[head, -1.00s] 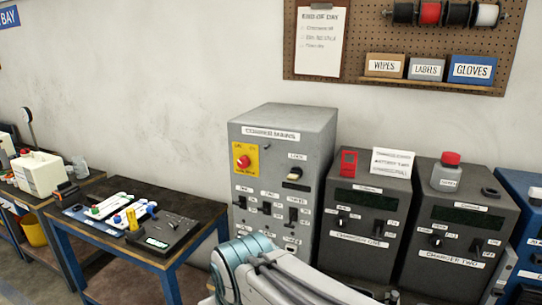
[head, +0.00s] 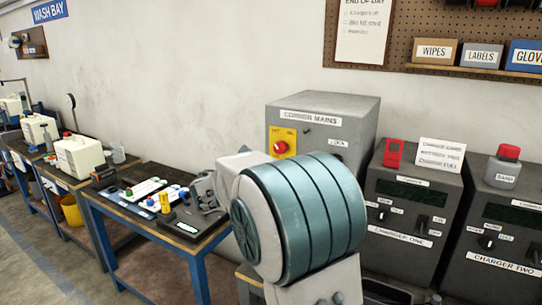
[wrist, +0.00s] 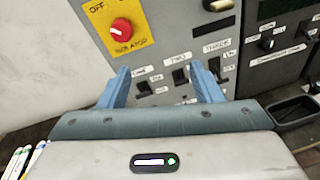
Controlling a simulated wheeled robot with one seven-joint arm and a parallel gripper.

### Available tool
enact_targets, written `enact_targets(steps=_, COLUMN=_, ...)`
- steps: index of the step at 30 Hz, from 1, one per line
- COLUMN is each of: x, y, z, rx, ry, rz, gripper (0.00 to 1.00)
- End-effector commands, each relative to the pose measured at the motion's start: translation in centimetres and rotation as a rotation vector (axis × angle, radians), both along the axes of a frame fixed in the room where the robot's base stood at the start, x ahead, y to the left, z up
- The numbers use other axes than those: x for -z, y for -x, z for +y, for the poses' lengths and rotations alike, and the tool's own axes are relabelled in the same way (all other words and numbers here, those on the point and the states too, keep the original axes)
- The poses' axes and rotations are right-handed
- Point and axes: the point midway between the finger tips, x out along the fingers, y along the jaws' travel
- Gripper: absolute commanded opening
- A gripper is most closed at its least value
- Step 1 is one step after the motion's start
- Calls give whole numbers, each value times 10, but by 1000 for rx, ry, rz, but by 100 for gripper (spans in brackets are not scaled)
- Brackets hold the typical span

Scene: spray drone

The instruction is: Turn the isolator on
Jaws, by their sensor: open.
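The isolator is a red knob (head: 281,147) on a yellow plate (head: 290,134) on the front of the grey "CORNER MAINS" cabinet (head: 330,104). In the wrist view the red knob (wrist: 121,28) sits upper left on the yellow plate (wrist: 101,17), with an "OFF" label at its top left. I cannot tell which way the knob points. My gripper (wrist: 160,76) is open and empty, its two blue fingers spread below and right of the knob in the picture, apart from it. In the head view my arm hides the cabinet's lower part.
Labelled black switches (wrist: 180,77) lie beyond and between my fingers. Charger one (head: 410,210) and charger two (head: 505,225) stand right of the cabinet. A low workbench (head: 150,235) with tools and a black box is to the left.

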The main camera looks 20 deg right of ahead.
Motion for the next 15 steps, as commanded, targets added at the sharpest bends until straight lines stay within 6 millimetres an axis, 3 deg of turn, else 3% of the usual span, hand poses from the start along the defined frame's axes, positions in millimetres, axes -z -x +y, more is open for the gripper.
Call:
enact_targets(steps=3, x=0, y=-31, z=13, rx=-72, ry=156, rz=54, gripper=59)
enact_targets(steps=8, x=-5, y=-48, z=20, rx=-112, ry=252, rz=82, gripper=59)
enact_targets(steps=15, x=-7, y=-68, z=-5, rx=-111, ry=261, rz=85, gripper=59)
